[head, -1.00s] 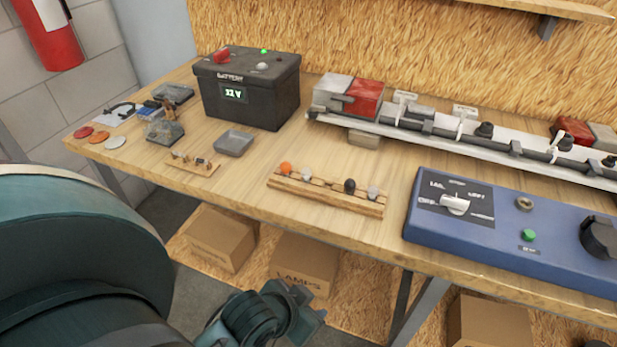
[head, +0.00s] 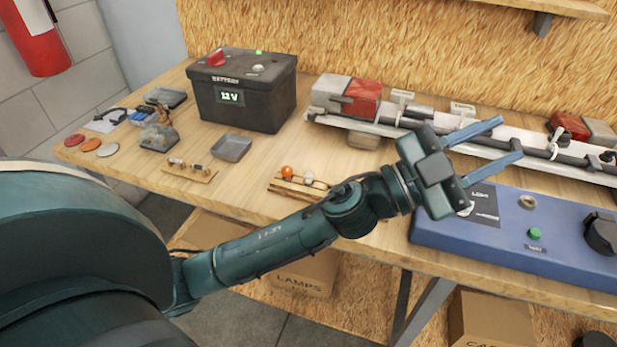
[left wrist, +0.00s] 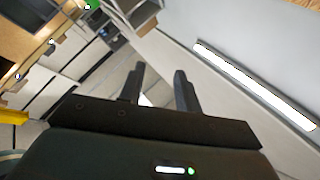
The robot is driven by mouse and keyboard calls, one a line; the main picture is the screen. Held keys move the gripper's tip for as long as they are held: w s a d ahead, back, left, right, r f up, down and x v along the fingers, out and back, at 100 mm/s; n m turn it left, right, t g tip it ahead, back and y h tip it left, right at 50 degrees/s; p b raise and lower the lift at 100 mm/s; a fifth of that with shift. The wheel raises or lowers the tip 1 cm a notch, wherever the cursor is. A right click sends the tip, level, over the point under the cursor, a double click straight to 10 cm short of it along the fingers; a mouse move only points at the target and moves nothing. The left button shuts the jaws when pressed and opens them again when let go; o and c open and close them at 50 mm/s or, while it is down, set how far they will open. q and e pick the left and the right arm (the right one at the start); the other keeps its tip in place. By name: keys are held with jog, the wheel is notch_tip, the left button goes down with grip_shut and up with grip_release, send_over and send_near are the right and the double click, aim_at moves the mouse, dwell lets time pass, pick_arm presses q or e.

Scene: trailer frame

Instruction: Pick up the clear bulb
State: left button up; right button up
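A wooden bulb rack (head: 277,186) lies near the bench's front edge in the head view. An orange bulb (head: 287,172) and a pale bulb (head: 308,177) stand in its left part. I cannot tell whether the pale one is the clear bulb. The rack's right part is hidden behind my left arm. My left gripper (head: 510,140) is open and empty, well right of the rack, with its fingers pointing right. In the left wrist view, its two fingers (left wrist: 160,70) are apart with nothing between them. My right gripper is not in view.
A blue control panel (head: 470,237) lies below and right of the left gripper. A long light bar (head: 330,116) stands behind. A black battery (head: 270,100), a grey tray (head: 231,148) and a small wooden holder (head: 205,176) are left. Bare bench lies around the rack.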

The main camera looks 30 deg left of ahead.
pick_arm(q)
jog(key=s+d+m+g+h, duration=0.2)
jog(key=d+m+g+h, duration=0.15)
jog(key=m+g, duration=0.4)
jog(key=g+y, duration=0.8)
jog(key=y, duration=1.6)
send_near(310, 172)
jog(key=x, duration=0.3)
jog(key=shift+w+a+f+n+g+b, duration=0.2)
jog(key=shift+a+n+g+b, duration=0.05)
jog(key=shift+a+b, duration=0.1)
jog(key=shift+f, duration=0.55)
jog(key=p+x, duration=0.1)
jog(key=x, duration=0.3)
jog(key=shift+s+d+f+p, duration=0.1)
jog(key=shift+f+p, duration=0.1)
jog(key=shift+p, duration=0.1)
jog(key=shift+f, duration=0.3)
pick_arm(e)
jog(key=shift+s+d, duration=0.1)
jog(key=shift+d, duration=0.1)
